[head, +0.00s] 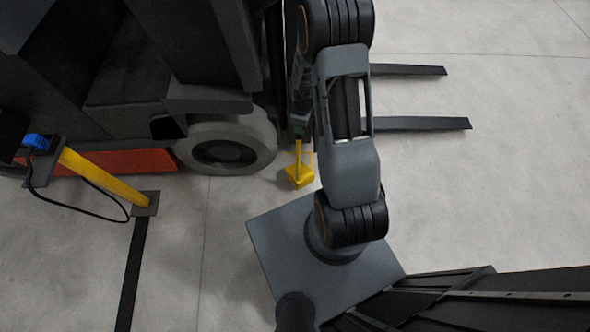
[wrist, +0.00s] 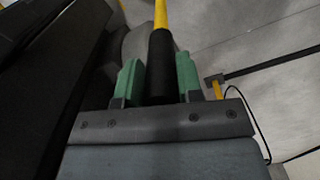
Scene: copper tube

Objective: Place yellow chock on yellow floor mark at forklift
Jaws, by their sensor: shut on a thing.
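The yellow chock (head: 300,175) is a small wedge on an upright yellow handle, close to the forklift's pale-rimmed wheel (head: 228,147) and to its right. My gripper (head: 299,130) is above it, partly behind my arm. In the wrist view my gripper (wrist: 159,75) has its green fingers on both sides of the handle's black grip (wrist: 160,66). It is shut on the chock, whose yellow handle runs on beyond the grip. I cannot tell whether the wedge touches the floor.
The dark forklift (head: 140,70) fills the upper left; its forks (head: 420,123) reach right. A yellow post (head: 103,178) with a blue plug (head: 36,141) and black cable stands at left.

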